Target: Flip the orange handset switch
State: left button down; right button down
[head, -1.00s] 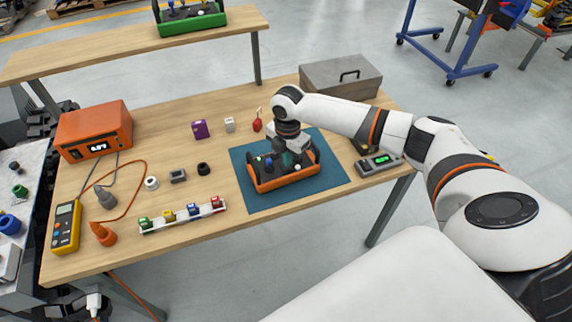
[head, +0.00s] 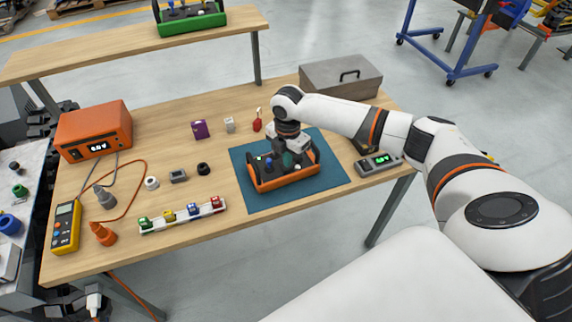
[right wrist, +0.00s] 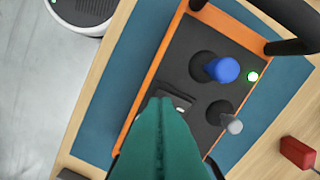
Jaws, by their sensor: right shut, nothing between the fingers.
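The orange handset (head: 285,182) lies on a blue mat (head: 258,201) on the wooden bench. In the right wrist view, its dark panel (right wrist: 190,45) carries a blue knob (right wrist: 222,70), a grey stick (right wrist: 231,124), a lit green lamp (right wrist: 252,76) and a small dark switch (right wrist: 178,101). My right gripper (head: 290,162) is over the handset, pointing down. In the right wrist view its teal fingers (right wrist: 161,104) are shut with nothing between them. The fingertips are right beside the switch and hide part of it; contact cannot be told. My left gripper is not in view.
A black handle (right wrist: 296,46) rises from the handset beside the panel. A grey toolbox (head: 340,78) stands behind, and a meter with a green display (head: 378,164) lies to the right. An orange power supply (head: 94,130) and small parts occupy the left bench.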

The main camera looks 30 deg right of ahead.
jog(key=shift+f+b, duration=0.35)
jog(key=shift+f, duration=0.5)
jog(key=shift+r, duration=0.15)
notch_tip(320, 180, up, 7)
jog(key=p, duration=0.7)
jog(key=shift+p, duration=0.4)
dwell(0.3)
